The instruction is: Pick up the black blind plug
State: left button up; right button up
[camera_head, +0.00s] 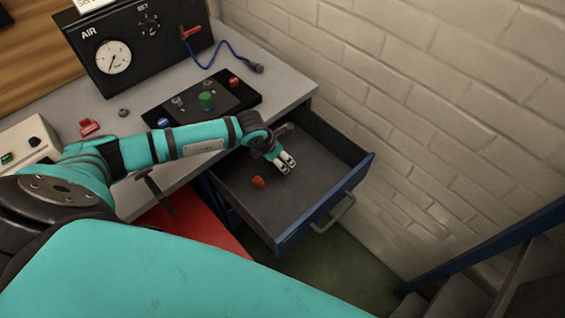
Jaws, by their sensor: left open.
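My left gripper (286,164) is open, over the inside of the pulled-out drawer (315,205), with no object visible between its pale fingertips. I cannot make out a black blind plug for certain. A small dark round piece (124,112) lies on the grey bench, and I cannot tell whether it is the plug. My left arm hides part of the bench and the drawer's back left. My right gripper is out of view.
A black board (240,100) on the bench (275,75) carries green, red and grey fittings. Behind it stands the AIR gauge panel (140,55) with a blue hose (225,62). A red fitting (89,127) lies left. A brick wall (430,130) borders the drawer's right.

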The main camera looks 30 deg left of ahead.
aim_at(282, 161)
pick_arm(q)
jog(key=shift+x, duration=1.85)
jog(key=shift+s, duration=0.1)
jog(key=c, duration=1.1)
jog(key=shift+c, duration=0.2)
jog(key=shift+r, duration=0.15)
